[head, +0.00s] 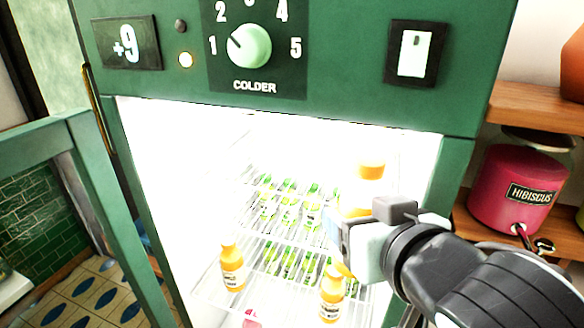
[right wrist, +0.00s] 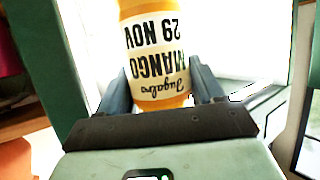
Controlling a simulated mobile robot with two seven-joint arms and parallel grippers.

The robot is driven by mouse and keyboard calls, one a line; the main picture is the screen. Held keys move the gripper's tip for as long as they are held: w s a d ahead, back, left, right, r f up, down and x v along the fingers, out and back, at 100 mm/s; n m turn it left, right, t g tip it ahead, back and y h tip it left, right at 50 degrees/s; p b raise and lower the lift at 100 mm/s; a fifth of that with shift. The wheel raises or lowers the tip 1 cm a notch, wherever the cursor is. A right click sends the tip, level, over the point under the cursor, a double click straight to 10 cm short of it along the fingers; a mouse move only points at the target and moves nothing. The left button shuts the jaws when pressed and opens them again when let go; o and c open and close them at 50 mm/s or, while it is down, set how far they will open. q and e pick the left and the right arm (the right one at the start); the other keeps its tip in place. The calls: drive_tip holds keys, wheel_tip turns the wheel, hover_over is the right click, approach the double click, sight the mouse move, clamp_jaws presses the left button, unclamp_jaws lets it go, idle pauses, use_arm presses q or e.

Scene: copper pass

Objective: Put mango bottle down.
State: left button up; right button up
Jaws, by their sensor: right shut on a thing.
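The mango bottle (right wrist: 158,50) is orange with a cream label reading "MANGO" and "29 NOV", upside down in the right wrist view. My right gripper (right wrist: 163,84) is shut around it, one finger on each side. In the head view the bottle (head: 371,168) shows as an orange top above the gripper (head: 345,228), at the right of the bright fridge opening. Glare and the gripper hide its lower part, and I cannot tell whether it touches a shelf. My left gripper is not in view.
The green fridge (head: 345,100) stands open, its door (head: 95,170) swung left. Its wire shelves hold several green bottles (head: 288,192). Orange bottles stand at the left (head: 232,268) and near my gripper (head: 332,293). A red hibiscus dispenser (head: 515,190) is outside, right.

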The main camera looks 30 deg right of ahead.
drive_tip(key=shift+w+d, duration=0.15)
drive_tip(key=shift+w, duration=0.15)
drive_tip(key=shift+w+d+r, duration=0.1)
drive_tip(key=shift+w, duration=0.15)
drive_tip(key=r+x, duration=0.1)
drive_tip(key=x, duration=0.4)
drive_tip(key=w+r+p+x, duration=0.1)
drive_tip(key=x, duration=0.5)
drive_tip(key=r+p+x, duration=0.1)
drive_tip(key=x, duration=0.5)
drive_tip(key=shift+w+d+r, duration=0.1)
drive_tip(key=shift+w+d, duration=0.05)
drive_tip(key=shift+d, duration=0.05)
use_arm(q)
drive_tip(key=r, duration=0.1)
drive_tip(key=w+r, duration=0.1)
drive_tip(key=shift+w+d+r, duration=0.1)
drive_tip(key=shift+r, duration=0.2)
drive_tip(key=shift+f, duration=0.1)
use_arm(e)
drive_tip(key=shift+f, duration=0.25)
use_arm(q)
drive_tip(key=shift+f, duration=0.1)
use_arm(e)
drive_tip(key=o, duration=1.5)
